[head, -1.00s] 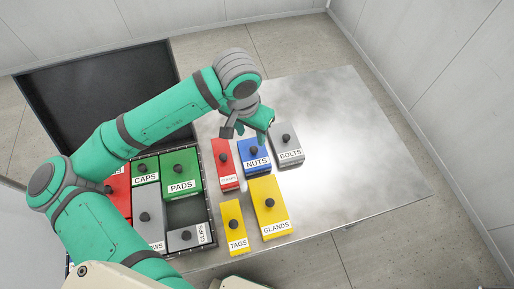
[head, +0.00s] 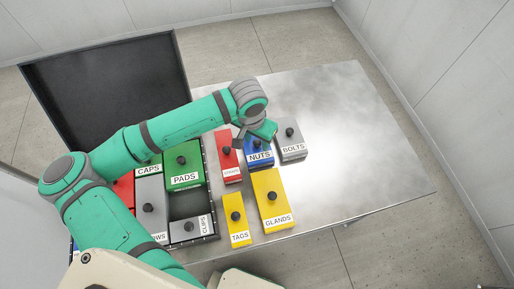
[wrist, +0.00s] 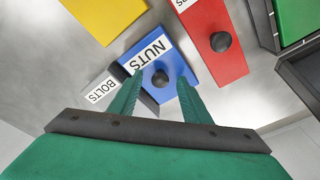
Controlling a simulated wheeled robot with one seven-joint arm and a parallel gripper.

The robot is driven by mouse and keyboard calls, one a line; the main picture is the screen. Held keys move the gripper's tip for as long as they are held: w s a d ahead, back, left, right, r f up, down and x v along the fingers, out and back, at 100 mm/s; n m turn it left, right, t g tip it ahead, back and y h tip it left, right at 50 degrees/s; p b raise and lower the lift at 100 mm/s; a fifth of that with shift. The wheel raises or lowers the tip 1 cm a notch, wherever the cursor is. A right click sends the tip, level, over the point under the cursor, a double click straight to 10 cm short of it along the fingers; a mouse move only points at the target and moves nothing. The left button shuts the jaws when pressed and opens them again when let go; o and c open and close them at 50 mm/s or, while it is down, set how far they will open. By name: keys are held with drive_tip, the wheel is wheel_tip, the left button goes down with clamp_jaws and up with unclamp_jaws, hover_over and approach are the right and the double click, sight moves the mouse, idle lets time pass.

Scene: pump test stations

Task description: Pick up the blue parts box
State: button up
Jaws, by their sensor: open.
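The blue parts box (head: 259,159) is labelled NUTS and has a dark knob on top. It stands on the metal table between a red box and a grey box. In the wrist view the blue box (wrist: 144,61) lies just beyond my fingertips, with its knob between and slightly ahead of them. My gripper (wrist: 159,82) is open and empty, its two green fingers on either side of the knob. In the head view my gripper (head: 257,140) hangs over the far end of the blue box and hides part of it.
A red box (head: 229,164) stands close left of the blue box, a grey BOLTS box (head: 291,146) close right. Yellow TAGS (head: 236,222) and GLANDS (head: 271,197) boxes stand nearer. A dark case (head: 204,170) holds more boxes at left. The table's right side is clear.

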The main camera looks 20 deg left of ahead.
clamp_jaws()
drive_tip(key=shift+r, duration=0.1)
